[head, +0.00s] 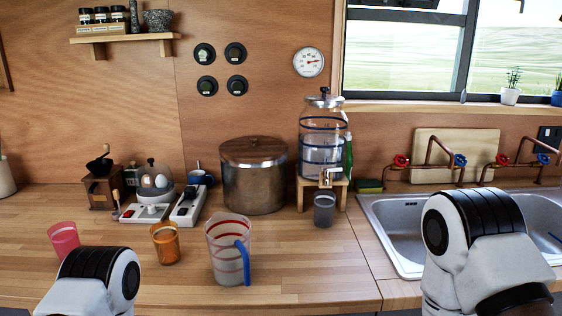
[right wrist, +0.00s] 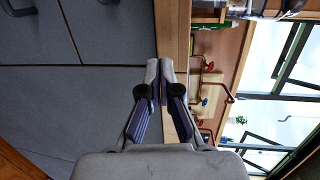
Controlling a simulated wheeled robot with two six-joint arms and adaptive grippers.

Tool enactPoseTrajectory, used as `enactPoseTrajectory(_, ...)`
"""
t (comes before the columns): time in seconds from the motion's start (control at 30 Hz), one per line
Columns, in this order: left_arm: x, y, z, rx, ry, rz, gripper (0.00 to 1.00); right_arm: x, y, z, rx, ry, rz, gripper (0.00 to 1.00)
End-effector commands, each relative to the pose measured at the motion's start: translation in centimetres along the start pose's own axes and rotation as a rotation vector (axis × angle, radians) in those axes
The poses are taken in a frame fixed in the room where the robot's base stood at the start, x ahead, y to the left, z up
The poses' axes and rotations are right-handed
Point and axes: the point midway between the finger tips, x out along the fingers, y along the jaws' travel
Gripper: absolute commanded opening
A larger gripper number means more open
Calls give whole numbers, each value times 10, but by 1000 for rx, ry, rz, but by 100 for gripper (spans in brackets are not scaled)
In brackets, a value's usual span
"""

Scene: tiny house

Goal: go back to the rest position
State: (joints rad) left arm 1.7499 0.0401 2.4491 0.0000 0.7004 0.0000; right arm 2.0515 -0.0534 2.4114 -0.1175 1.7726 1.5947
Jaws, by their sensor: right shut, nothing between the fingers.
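In the right wrist view my right gripper (right wrist: 161,80) is shut with its two fingertips together and nothing between them. It points along the front edge of the wooden counter, with grey cabinet fronts (right wrist: 100,105) beside it. In the head view only parts of my two arms show, at the bottom left and bottom right. Neither gripper is visible there, and the left gripper is out of sight.
On the wooden counter (head: 310,275) stand a pink cup (head: 63,238), an orange cup (head: 165,244), a clear pitcher (head: 223,250) with a blue handle, a grey cup (head: 324,209) below a water dispenser (head: 322,140), and a large pot (head: 253,180). A sink (head: 395,225) is at right.

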Motion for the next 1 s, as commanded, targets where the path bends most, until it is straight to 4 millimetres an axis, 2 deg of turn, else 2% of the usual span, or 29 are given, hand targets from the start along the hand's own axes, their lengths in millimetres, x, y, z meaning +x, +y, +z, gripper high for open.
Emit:
enactPoseTrajectory(0.17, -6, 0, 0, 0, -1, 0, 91, -19, 59, -9, -33, 32, 189, 0)
enactPoseTrajectory(0.27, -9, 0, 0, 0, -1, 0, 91, -37, 101, -14, -120, 35, 342, 0)
enactPoseTrajectory(0.33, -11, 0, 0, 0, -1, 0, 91, -56, 134, -18, -211, 20, 477, 0)
enactPoseTrajectory(0.37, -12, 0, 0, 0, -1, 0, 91, -67, 150, -19, -259, 5, 543, 0)
enactPoseTrajectory(0.43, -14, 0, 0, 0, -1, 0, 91, -100, 189, -22, -406, -68, 731, 0)
enactPoseTrajectory(0.47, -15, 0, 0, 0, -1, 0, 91, -118, 207, -22, -485, -121, 822, 0)
enactPoseTrajectory(0.5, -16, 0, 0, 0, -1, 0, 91, -145, 228, -22, -599, -219, 945, 0)
enactPoseTrajectory(0.53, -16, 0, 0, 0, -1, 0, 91, -163, 240, -22, -685, -307, 1022, 0)
enactPoseTrajectory(0.6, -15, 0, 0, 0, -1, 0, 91, -194, 255, -19, -860, -519, 1141, 0)
enactPoseTrajectory(0.7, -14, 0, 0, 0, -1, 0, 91, -225, 264, -15, -1030, -782, 1207, 0)
enactPoseTrajectory(0.8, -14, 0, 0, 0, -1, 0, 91, -235, 266, -13, -1121, -918, 1203, 0)
enactPoseTrajectory(1.0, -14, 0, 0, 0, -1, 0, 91, -235, 266, -13, -1152, -944, 1189, 0)
